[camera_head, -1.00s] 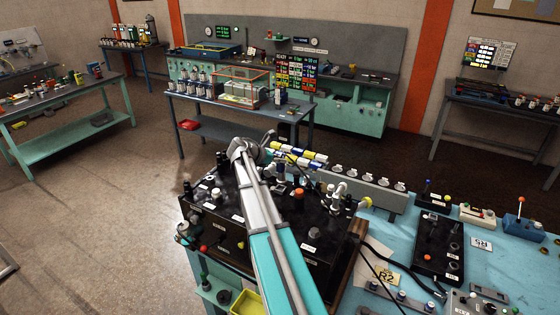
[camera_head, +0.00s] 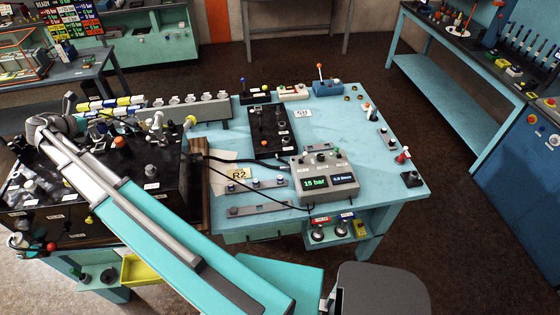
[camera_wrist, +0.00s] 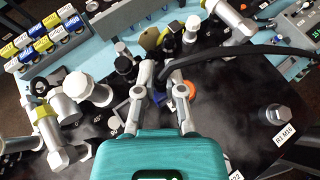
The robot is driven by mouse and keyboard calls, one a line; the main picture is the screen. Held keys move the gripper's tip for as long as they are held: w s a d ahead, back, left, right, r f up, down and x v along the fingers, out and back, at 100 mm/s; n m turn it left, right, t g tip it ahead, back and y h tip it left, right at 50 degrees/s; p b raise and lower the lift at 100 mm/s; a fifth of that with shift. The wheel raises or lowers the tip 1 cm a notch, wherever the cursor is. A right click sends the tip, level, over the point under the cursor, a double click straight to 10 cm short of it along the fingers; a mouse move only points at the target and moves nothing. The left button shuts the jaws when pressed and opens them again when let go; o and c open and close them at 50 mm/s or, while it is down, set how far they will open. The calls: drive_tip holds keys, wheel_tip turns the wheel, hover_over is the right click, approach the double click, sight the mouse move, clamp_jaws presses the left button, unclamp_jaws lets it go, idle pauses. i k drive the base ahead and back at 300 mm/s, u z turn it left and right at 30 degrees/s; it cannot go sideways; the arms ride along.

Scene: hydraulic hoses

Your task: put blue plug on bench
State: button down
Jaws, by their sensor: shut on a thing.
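In the wrist view my gripper (camera_wrist: 168,72) is shut over the black manifold block (camera_wrist: 225,95). A small blue part, seemingly the blue plug (camera_wrist: 159,98), shows between its fingers, mostly hidden by them. A black hose (camera_wrist: 235,50) runs from the fingertips to the right; I cannot tell whether the plug is still seated in the block. In the head view my arm reaches over the block (camera_head: 150,172) at the left, and its fingers are hidden. The light blue bench (camera_head: 345,120) stands right of the block, with bare surface at its middle and right.
White and grey fittings (camera_wrist: 92,90) crowd the gripper's left. A yellow bin (camera_head: 142,268) sits below.

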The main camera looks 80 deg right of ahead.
sight(376, 182)
drive_tip(key=k, duration=1.25)
